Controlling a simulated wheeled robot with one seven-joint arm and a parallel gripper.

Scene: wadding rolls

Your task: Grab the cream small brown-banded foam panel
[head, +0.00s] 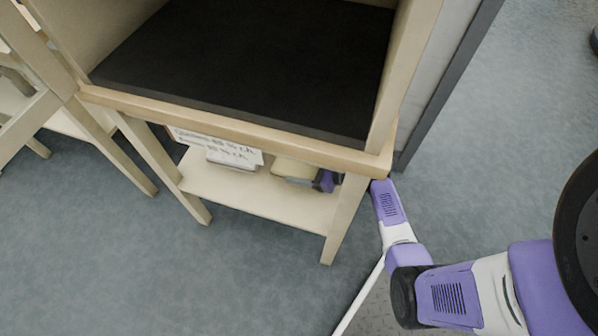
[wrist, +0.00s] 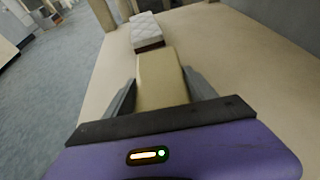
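A cream foam panel (wrist: 160,78) lies between the two fingers of my gripper (wrist: 160,76) in the wrist view. The fingers sit along its two long sides, and I see no gap on either side. No brown band shows on its visible faces. In the head view the cream panel (head: 293,167) is on the low shelf under the front rail, with my purple gripper (head: 314,181) at its right end. A paler quilted panel with a brown lower band (wrist: 147,31) lies farther along the shelf, apart from my gripper.
The low shelf (head: 262,203) is pale wood, with legs at its corners and a thick rail (head: 230,133) above it. The shelf is bare right of the panels in the wrist view.

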